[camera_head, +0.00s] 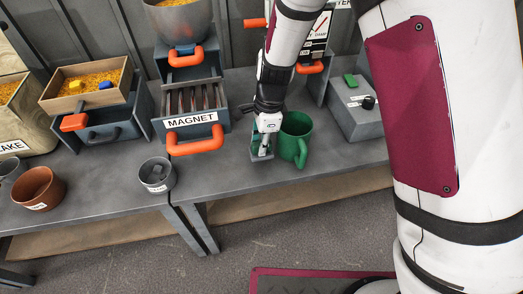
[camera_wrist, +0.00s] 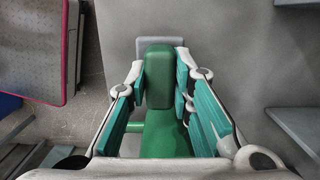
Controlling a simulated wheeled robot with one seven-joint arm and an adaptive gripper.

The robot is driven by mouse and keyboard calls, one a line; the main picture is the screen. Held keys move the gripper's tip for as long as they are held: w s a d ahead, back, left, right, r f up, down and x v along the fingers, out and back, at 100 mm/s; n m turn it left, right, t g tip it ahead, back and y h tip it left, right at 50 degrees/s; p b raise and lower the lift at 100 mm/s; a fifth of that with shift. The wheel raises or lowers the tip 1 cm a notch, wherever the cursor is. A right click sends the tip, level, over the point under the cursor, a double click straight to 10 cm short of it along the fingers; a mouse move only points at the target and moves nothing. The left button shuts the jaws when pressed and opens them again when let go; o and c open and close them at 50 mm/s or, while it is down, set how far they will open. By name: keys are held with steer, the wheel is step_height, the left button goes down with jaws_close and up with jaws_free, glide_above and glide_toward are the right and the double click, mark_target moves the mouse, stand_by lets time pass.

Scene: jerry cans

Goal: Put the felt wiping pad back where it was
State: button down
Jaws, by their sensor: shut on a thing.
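The felt wiping pad is a dark green rounded block (camera_wrist: 158,76), seen from above in the wrist view. My gripper (camera_wrist: 160,82) is shut on it, with a teal-padded finger on either side. In the head view my gripper (camera_head: 264,146) points down at the bench, and I cannot make out the pad there. A small grey holder (camera_wrist: 150,42) shows under the pad in the wrist view, and in the head view (camera_head: 261,157) it stands at my fingertips. I cannot tell whether the pad touches it.
A green mug (camera_head: 296,137) stands close right of my gripper, its handle towards the front. The magnet drawer unit (camera_head: 192,121) with orange handles is to the left. A grey cup (camera_head: 157,175) stands near the front edge. A grey box (camera_head: 355,111) is at right.

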steer(key=shift+f+b, duration=0.3)
steer(key=shift+f, duration=1.3)
steer(key=shift+f, duration=0.15)
steer(key=c, duration=1.4)
jaws_free()
steer(key=r+p, duration=0.1)
steer(key=r, duration=0.3)
steer(key=d+r+p, duration=0.1)
steer(key=r, duration=0.3)
steer(key=r+p, duration=0.1)
steer(key=r, duration=0.3)
steer(key=shift+w+d+r, duration=0.1)
steer(key=shift+w+d, duration=0.15)
